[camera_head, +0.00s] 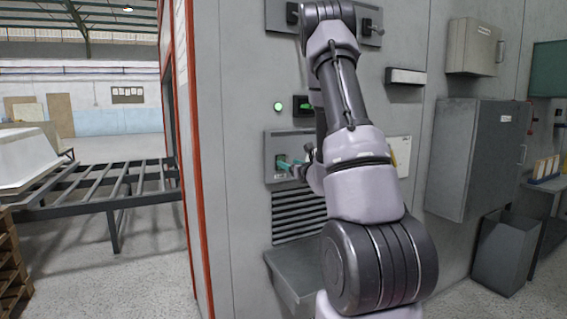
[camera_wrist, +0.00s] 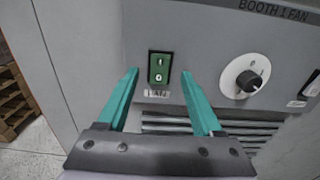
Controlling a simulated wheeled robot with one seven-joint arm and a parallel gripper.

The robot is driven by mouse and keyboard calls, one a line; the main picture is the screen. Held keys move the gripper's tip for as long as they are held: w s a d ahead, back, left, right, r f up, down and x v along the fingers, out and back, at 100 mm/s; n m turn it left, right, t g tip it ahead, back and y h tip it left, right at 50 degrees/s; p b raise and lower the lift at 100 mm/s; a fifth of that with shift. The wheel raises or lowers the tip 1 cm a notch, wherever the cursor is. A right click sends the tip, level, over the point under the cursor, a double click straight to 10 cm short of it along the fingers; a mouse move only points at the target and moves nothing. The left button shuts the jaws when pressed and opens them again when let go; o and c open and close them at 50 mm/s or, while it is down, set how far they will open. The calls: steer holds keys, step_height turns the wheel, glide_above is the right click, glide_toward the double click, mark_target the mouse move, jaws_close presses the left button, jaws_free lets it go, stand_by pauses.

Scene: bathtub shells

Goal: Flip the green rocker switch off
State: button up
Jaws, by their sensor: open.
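The green rocker switch (camera_wrist: 159,68) sits in a dark frame on a grey wall panel, with I and O marks and a partly readable label below it. In the head view the switch (camera_head: 280,163) is partly hidden by my gripper's fingers. My gripper (camera_wrist: 160,83) has two teal fingers, spread open and empty. In the wrist view the switch shows between the fingertips; I cannot tell whether a finger touches it. In the head view my gripper (camera_head: 287,163) is close to the panel (camera_head: 274,143), with my arm covering the panel's right part.
A round dial with a black knob (camera_wrist: 249,81) sits right of the switch under a "BOOTH 1 FAN" label. Louvre slats (camera_head: 297,215) and a grey ledge (camera_head: 290,277) are below. A round green light (camera_head: 279,106) is above. A grey cabinet (camera_head: 480,158) stands to the right.

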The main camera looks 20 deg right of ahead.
mark_target(282, 160)
steer(key=shift+w, duration=2.3)
steer(key=shift+c, duration=0.3)
